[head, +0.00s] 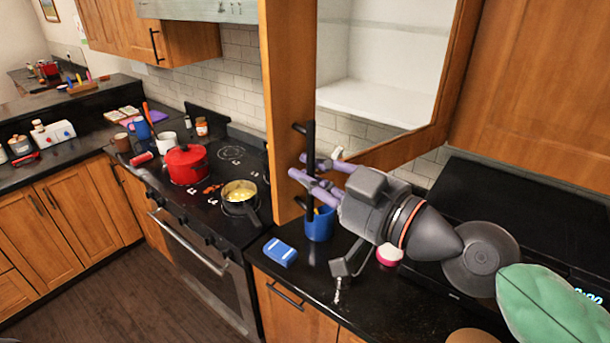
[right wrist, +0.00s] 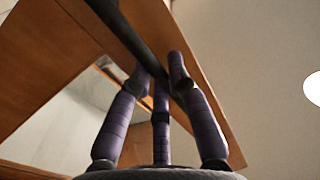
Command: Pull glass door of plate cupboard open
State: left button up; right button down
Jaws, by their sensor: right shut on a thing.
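The glass door (head: 285,110) of the plate cupboard has a wide wooden frame and appears to stand ajar. Through its pane I see the cupboard's white interior (head: 392,65) and wall tiles below it. A black vertical bar handle (head: 310,140) is on the door's left stile. My right gripper (head: 318,175), with purple fingers, is shut on the lower part of this handle. In the right wrist view the fingers (right wrist: 160,80) close around the dark handle (right wrist: 128,32) beside the wooden frame (right wrist: 190,50). My left gripper is not in view.
Below the door are a blue cup (head: 319,226), a blue box (head: 280,252) and a faucet-like metal piece (head: 345,266) on the dark counter. A stove with a red pot (head: 187,164) and a pan (head: 240,192) stands left. A green cushion-like thing (head: 550,308) is lower right.

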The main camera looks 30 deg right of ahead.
jog(key=shift+b+v, duration=1.3)
jog(key=shift+v, duration=1.65)
jog(key=shift+s+a+r, duration=0.1)
jog(key=shift+r, duration=0.05)
jog(key=c, duration=1.2)
grip_release()
